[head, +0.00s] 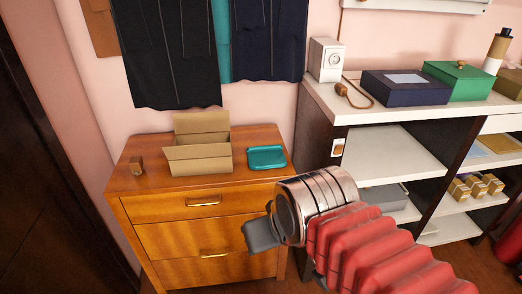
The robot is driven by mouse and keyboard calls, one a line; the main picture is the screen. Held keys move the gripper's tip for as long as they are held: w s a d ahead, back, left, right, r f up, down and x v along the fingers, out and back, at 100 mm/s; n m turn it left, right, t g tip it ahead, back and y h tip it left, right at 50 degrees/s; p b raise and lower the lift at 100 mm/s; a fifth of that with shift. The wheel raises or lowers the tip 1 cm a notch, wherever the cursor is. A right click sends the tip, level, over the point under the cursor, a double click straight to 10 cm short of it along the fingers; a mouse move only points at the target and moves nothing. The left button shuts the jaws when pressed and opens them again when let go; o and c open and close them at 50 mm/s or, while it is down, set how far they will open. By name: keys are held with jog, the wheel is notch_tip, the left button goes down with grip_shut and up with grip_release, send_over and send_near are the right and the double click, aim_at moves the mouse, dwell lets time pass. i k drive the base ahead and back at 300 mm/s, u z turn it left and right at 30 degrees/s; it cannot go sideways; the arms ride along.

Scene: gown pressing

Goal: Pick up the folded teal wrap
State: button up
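A flat teal folded item (266,157), which looks like the folded wrap, lies on the right part of the wooden dresser's top (240,184). My gripper (259,235) is in front of the dresser, below and nearer than the teal item, and apart from it in the picture. Only a grey end part of the gripper shows beyond the metal wrist; its fingers cannot be told apart. Nothing hides the teal item.
An open cardboard box (198,154) stands left of the teal item, close to it. Dark garments (168,60) hang above. A white-topped shelf unit (395,160) stands to the right.

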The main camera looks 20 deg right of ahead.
aim_at(272, 156)
jog(key=u, duration=0.05)
jog(key=i, duration=1.1)
